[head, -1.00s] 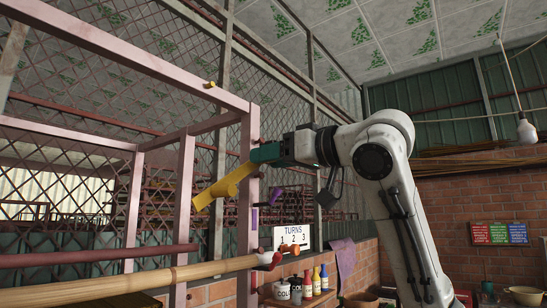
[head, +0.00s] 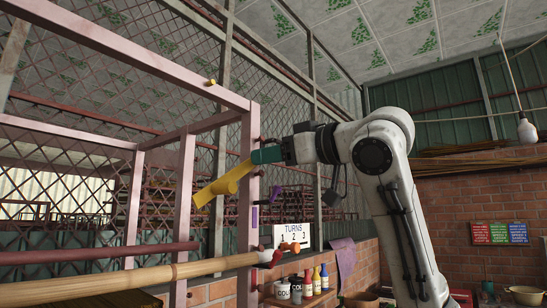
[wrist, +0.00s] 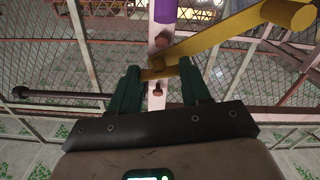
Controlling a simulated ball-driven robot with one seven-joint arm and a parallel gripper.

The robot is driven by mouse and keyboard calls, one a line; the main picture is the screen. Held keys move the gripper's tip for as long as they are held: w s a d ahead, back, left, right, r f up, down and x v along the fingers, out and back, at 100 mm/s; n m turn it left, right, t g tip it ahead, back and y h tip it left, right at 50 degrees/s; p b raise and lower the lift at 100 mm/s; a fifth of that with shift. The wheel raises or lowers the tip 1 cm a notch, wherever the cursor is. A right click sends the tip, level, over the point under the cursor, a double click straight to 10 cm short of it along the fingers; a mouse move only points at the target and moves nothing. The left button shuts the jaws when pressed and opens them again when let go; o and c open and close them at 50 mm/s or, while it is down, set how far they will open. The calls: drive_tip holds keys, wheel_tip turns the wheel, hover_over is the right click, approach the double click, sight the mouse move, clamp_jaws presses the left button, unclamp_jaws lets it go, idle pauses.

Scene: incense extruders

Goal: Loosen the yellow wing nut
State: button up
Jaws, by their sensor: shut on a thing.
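The yellow wing nut (head: 222,187) shows beside the pink post in the head view, slanting from lower left to upper right. One yellow wing slants down from the hub to my gripper (wrist: 161,74). The teal fingers of my gripper (head: 257,159) are shut on the end of this wing. The fingers hide part of the wing's end, and the hub's seat is unclear.
A pink frame post (head: 247,215) stands close to the fingers, with bolts and a purple piece (head: 254,217) on it. A bamboo pole (head: 150,275) runs below.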

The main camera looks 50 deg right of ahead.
drive_tip(key=n, duration=0.4)
drive_tip(key=shift+n+b, duration=0.3)
drive_tip(key=n, duration=0.3)
drive_tip(key=shift+f+n, duration=0.1)
drive_tip(key=shift+n, duration=0.3)
drive_tip(key=n, duration=0.4)
drive_tip(key=shift+a+b, duration=0.1)
drive_tip(key=shift+b, duration=0.25)
drive_tip(key=shift+f+n, duration=0.1)
drive_tip(key=shift+n, duration=2)
drive_tip(key=o, duration=1.1)
drive_tip(key=shift+c, duration=0.2)
